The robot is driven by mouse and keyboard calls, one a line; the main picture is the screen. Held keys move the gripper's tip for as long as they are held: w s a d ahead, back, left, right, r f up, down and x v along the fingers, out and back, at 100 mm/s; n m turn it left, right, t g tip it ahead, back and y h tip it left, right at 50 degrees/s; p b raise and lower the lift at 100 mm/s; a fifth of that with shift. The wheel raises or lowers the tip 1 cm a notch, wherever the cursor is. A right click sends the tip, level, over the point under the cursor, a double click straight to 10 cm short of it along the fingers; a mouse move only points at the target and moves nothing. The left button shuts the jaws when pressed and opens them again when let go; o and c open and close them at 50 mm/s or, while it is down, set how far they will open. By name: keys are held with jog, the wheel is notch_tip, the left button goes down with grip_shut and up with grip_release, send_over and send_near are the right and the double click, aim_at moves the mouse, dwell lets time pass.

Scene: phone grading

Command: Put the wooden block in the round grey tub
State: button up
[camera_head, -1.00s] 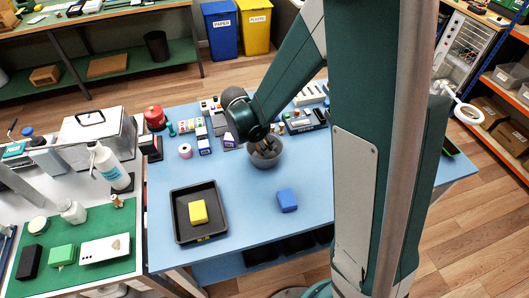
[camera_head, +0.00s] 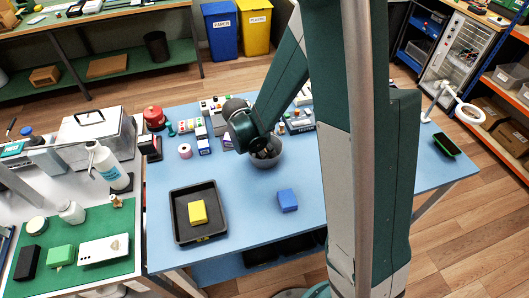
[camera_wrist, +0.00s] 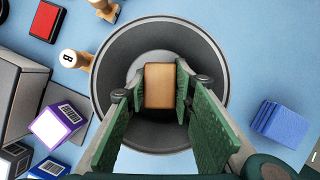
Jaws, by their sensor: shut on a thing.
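The round grey tub (camera_head: 253,163) stands on the blue table, below my gripper (camera_head: 267,151) in the head view. In the wrist view the tub (camera_wrist: 106,70) fills the middle, seen from above. My gripper (camera_wrist: 158,88) has its green fingers shut on the wooden block (camera_wrist: 160,86), one pad at each side. The block lies within the tub's outline there, over its floor. I cannot tell whether it touches the floor. In the head view the block is mostly hidden by the gripper and the tub.
Boxes (camera_head: 203,146) and stamps (camera_wrist: 75,62) stand close to the tub's left.

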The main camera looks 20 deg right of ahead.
jog(key=shift+f, duration=0.3)
jog(key=o, duration=0.9)
jog(key=shift+r, duration=0.1)
jog(key=shift+r, duration=0.2)
jog(key=p+v, duration=0.2)
jog(key=v, duration=1)
jog(key=shift+f, duration=0.1)
